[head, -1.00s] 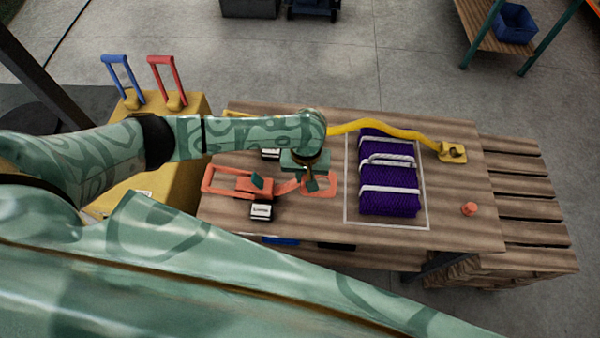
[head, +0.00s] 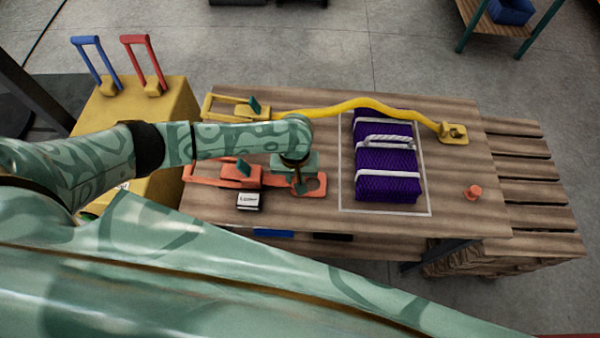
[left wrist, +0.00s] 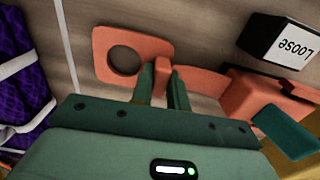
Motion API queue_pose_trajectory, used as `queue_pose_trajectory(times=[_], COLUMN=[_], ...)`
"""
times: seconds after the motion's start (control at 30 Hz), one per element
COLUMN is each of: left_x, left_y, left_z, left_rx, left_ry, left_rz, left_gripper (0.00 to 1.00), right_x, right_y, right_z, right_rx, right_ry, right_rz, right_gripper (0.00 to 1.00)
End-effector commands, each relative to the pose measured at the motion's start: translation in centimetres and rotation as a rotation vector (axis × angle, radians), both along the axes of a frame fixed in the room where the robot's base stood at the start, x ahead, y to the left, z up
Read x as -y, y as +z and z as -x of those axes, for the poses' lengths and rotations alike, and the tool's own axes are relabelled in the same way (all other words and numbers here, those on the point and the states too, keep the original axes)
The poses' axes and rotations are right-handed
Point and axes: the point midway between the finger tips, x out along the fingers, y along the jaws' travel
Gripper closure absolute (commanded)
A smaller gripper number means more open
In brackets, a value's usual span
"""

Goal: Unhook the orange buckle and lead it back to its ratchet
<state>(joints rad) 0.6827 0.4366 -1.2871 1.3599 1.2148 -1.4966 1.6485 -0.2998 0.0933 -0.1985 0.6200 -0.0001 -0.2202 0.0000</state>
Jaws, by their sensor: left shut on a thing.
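The orange buckle (head: 319,186), a flat plate with a round hole, is beside the orange ratchet (head: 240,176) on the wooden table. My left gripper (head: 298,190) is shut on it. In the left wrist view, the fingers (left wrist: 163,80) grip a raised tab beside the hole of the buckle (left wrist: 160,47). A short orange strap (left wrist: 202,80) runs from the buckle to the ratchet (left wrist: 248,97). I cannot tell whether the buckle touches the table. The orange peg (head: 472,192) stands bare at the right. My right gripper is not in view.
A purple net bundle (head: 385,160) lies in a white outline right of the buckle. A yellow strap (head: 370,103) runs behind it to a yellow anchor (head: 453,133). A "Loose" block (head: 249,201) stands in front of the orange ratchet. Table is clear around the peg.

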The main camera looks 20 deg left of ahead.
Motion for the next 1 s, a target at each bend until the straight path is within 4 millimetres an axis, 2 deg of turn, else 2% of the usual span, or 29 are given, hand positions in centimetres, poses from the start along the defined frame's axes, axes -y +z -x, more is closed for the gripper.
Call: queue_pose_trajectory(times=[0.3,0.33,0.4,0.67,0.77,0.87,1.0], left_x=[-0.1,-0.1,-0.1,-0.1,-0.1,-0.1,0.0], left_y=[-0.1,-0.1,-0.1,-0.1,0.5,2.1,5.8], left_z=[0.0,0.0,0.0,0.0,0.0,0.0,-0.1], left_rx=[0.001,0.001,0.001,0.001,0.001,0.003,0.005], left_ry=[0.0,-0.001,-0.001,-0.001,-0.001,-0.003,-0.003], left_rz=[0.001,0.001,0.001,0.001,0.001,0.001,0.002], left_gripper=[1.0,0.78,0.59,0.58,0.58,0.58,0.58], right_x=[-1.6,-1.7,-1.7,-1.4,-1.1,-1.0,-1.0], right_y=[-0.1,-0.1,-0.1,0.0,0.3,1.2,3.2], right_z=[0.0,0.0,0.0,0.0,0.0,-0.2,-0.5], right_rx=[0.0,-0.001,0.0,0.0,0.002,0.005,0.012], right_ry=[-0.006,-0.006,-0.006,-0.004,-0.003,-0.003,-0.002], right_rz=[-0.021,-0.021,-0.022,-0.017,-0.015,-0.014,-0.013], right_gripper=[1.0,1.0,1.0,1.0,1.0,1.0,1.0])
